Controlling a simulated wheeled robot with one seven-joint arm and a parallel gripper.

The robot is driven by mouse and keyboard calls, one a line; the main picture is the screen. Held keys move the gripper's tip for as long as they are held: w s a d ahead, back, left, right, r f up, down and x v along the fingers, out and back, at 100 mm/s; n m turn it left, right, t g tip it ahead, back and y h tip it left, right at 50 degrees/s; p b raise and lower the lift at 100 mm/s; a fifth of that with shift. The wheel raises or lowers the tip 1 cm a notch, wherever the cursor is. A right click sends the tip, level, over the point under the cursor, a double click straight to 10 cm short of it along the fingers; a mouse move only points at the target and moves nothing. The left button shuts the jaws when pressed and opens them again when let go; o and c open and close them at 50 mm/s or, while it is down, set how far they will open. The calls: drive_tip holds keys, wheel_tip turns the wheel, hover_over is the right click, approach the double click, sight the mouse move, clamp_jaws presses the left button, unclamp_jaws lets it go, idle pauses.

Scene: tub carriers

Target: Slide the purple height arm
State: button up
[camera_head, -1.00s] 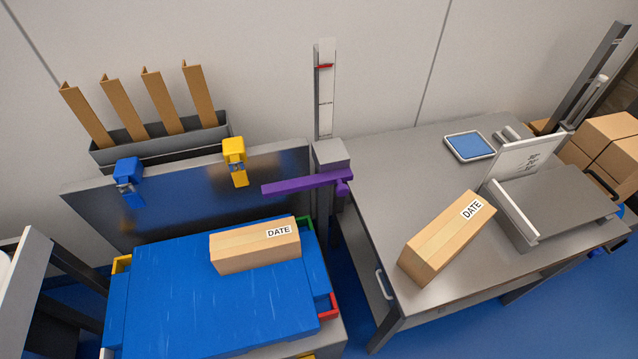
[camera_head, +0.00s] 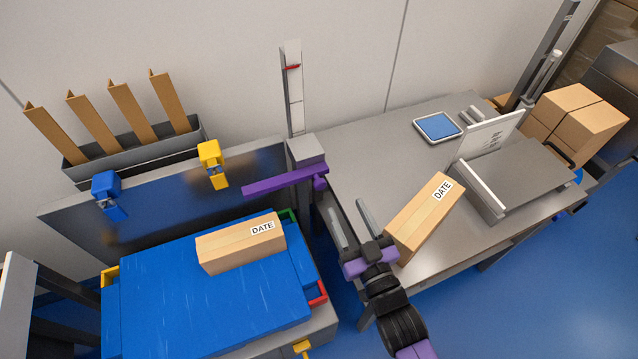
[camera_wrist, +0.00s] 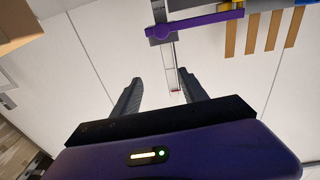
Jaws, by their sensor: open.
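The purple height arm (camera_head: 285,181) sticks out to the left from a grey block (camera_head: 306,150) on an upright post (camera_head: 292,88) with a red mark near its top. It reaches over the back of the blue-topped platform. In the wrist view the purple arm (camera_wrist: 195,25) shows at the top, upside down, ahead of my fingers. My gripper (camera_head: 351,219) is open and empty, in front of and below the purple arm's right end, apart from it. Its two fingers also show in the wrist view (camera_wrist: 160,92).
A carton (camera_head: 241,243) marked DATE lies on the blue platform (camera_head: 210,305). Another carton (camera_head: 425,217) stands on the grey table (camera_head: 370,165), close to my gripper's right. A blue clamp (camera_head: 109,195) and yellow clamp (camera_head: 212,164) sit on the back panel. Cardboard posts stand behind.

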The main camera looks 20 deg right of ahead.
approach(321, 186)
wheel_tip(321, 186, up, 3)
drive_tip(key=w+d, duration=0.1)
drive_tip(key=w, duration=0.1)
drive_tip(key=shift+g+y, duration=0.3)
drive_tip(key=shift+w+a+f, duration=0.1)
drive_tip(key=shift+w+f, duration=0.35)
drive_tip(key=shift+w, duration=0.75)
drive_tip(key=shift+w+a+f, duration=0.15)
drive_tip(key=shift+w+f, duration=0.25)
drive_tip(key=shift+w, duration=0.8)
drive_tip(key=shift+w+a+f, duration=0.1)
drive_tip(key=shift+w+f, duration=0.35)
drive_tip(key=shift+w, duration=0.75)
clamp_jaws()
